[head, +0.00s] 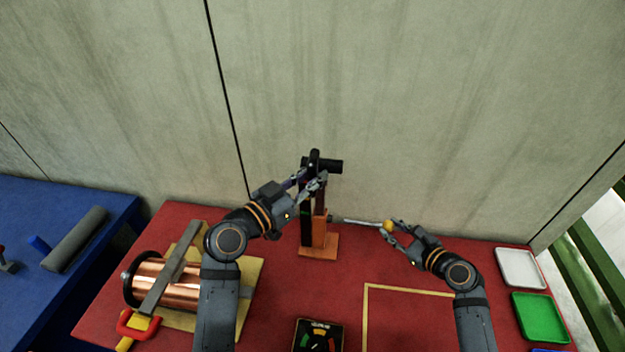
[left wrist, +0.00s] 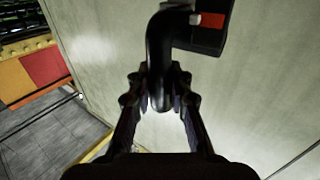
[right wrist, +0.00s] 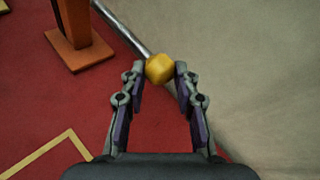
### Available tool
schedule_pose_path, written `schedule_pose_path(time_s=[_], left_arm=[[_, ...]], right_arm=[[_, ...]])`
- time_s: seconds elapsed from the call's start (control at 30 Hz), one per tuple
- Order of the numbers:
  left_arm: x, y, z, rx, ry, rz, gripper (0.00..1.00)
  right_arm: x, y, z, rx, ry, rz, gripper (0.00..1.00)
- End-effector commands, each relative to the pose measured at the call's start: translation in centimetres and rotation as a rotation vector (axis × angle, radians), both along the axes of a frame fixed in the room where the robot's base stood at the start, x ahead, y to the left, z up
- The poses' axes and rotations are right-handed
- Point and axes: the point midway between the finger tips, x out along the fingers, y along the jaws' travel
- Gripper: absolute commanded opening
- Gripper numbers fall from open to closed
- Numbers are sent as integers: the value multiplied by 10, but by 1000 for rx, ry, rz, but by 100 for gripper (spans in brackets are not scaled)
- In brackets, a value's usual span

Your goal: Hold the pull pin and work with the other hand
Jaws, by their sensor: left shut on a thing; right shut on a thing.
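The pull pin (head: 362,221) is a thin grey rod with a yellow knob; it also shows in the right wrist view (right wrist: 159,69). My right gripper (head: 389,231) is shut on the knob. The rod reaches left toward the orange post (head: 319,230); whether its end sits in the post I cannot tell. A black curved handle (left wrist: 160,60) stands at the top of the post's dark upright. My left gripper (head: 310,182) is shut on this handle, one finger on each side. A dark block with a red strip (left wrist: 208,20) is by the handle's end.
A copper spool (head: 165,283) under a grey bar lies at the left of the red table (head: 420,330). A small dark gauge panel (head: 319,335) is at the front. White (head: 520,268) and green (head: 540,318) trays stand right. A wall rises close behind.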

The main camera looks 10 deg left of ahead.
Motion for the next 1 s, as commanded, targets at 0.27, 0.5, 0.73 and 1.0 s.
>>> schedule_pose_path(time_s=[0.27, 0.5, 0.73, 1.0], left_arm=[[0, 0, 1, -2, -2, 0, 29], [-8, 6, -1, 2, 0, 1, 29], [-39, 27, -2, 9, -1, -1, 29], [-58, 41, -1, 5, -2, 3, 29]], right_arm=[[-1, -1, -4, -6, 5, -1, 0], [-1, -1, -3, -5, 5, 0, 0], [-1, -1, -3, -4, 5, 0, 0], [-1, -1, -3, -4, 5, 0, 0]])
